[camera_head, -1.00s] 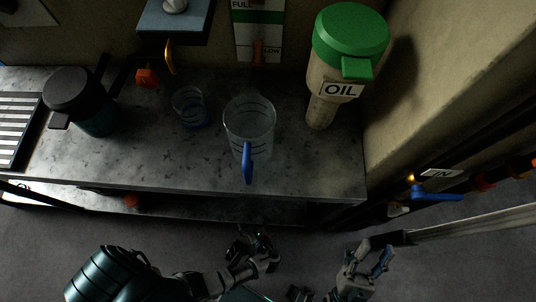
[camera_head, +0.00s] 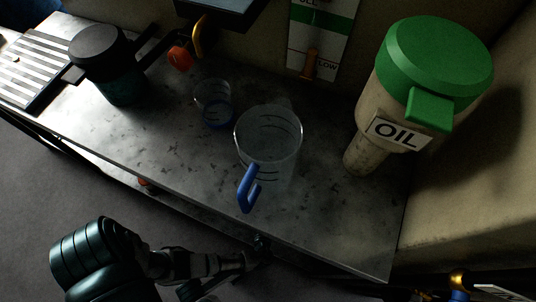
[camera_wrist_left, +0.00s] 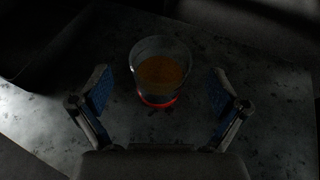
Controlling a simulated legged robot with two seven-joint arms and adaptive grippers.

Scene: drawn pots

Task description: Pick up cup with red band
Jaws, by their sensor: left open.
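In the left wrist view, the cup with the red band (camera_wrist_left: 160,72) stands upright on a dark speckled surface. It is clear, holds orange-brown liquid, and its red band runs around the base. My left gripper (camera_wrist_left: 160,95) is open, with one blue-padded finger on each side of the cup and gaps between. In the head view my left arm reaches to the front edge of the counter, and its gripper (camera_head: 260,248) is small and partly hidden. I cannot make out the red-banded cup in the head view. My right gripper is not in view.
On the counter (camera_head: 330,215) stand a clear jug with a blue handle (camera_head: 268,140), a small cup with a blue base (camera_head: 213,100) and a dark lidded container (camera_head: 110,65). A green-lidded OIL container (camera_head: 430,80) is at the right. A slatted panel (camera_head: 35,65) lies at the left.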

